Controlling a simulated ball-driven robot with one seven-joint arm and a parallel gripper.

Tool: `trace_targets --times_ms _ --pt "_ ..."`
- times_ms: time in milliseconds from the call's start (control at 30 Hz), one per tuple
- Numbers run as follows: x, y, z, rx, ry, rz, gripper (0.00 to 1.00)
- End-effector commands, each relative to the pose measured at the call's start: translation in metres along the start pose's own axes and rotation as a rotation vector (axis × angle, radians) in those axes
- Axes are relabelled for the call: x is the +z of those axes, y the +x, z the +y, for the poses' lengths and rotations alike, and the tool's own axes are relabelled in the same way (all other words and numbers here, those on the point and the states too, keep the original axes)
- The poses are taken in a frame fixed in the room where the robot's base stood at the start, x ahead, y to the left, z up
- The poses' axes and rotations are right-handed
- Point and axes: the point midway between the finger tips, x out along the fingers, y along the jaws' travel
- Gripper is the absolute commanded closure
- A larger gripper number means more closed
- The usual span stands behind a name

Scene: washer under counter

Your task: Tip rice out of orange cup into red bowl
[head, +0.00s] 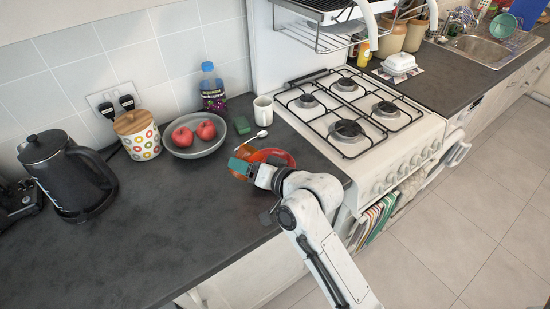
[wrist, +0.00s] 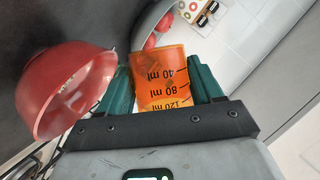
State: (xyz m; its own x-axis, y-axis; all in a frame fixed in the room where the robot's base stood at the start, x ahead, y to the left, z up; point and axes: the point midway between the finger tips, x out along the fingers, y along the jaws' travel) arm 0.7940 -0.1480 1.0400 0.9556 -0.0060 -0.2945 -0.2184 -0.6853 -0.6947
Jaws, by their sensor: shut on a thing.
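My gripper (wrist: 160,88) is shut on the orange cup (wrist: 160,68), which has black ml marks and sits between the two green fingers. In the head view the orange cup (head: 243,151) shows only partly behind my gripper (head: 243,165), just left of the red bowl. The red bowl (head: 281,155) stands on the dark counter near the stove, partly hidden by my gripper. In the wrist view the red bowl (wrist: 62,90) is at the left, close to the cup. No rice can be made out, and the cup's tilt is hard to tell.
Behind are a grey bowl (head: 196,146) with red apples, a white mug (head: 263,111), a spoon (head: 252,141), a green sponge (head: 241,125) and a bottle (head: 212,88). A stove (head: 366,151) stands to the right. The counter (head: 165,217) is clear at front left.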

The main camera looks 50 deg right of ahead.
Motion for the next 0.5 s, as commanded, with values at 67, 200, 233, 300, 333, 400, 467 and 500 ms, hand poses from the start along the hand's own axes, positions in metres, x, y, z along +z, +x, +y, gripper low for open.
trace_targets --times_ms 67,200,233,300,333,400,467,500 --pt "0.005 0.002 0.0 0.024 -0.07 0.002 0.7" --pt "0.012 0.004 -0.002 0.062 -0.175 0.011 0.7" --pt "0.013 0.004 -0.003 0.07 -0.195 0.013 0.7" --pt "0.017 0.006 -0.006 0.085 -0.239 0.017 0.7" --pt "0.018 0.006 -0.007 0.091 -0.257 0.018 0.7" --pt "0.021 0.007 -0.008 0.108 -0.3 0.022 0.7" --pt "0.024 0.008 -0.011 0.12 -0.338 0.026 0.7" --pt "0.025 0.009 -0.011 0.13 -0.362 0.028 0.7"
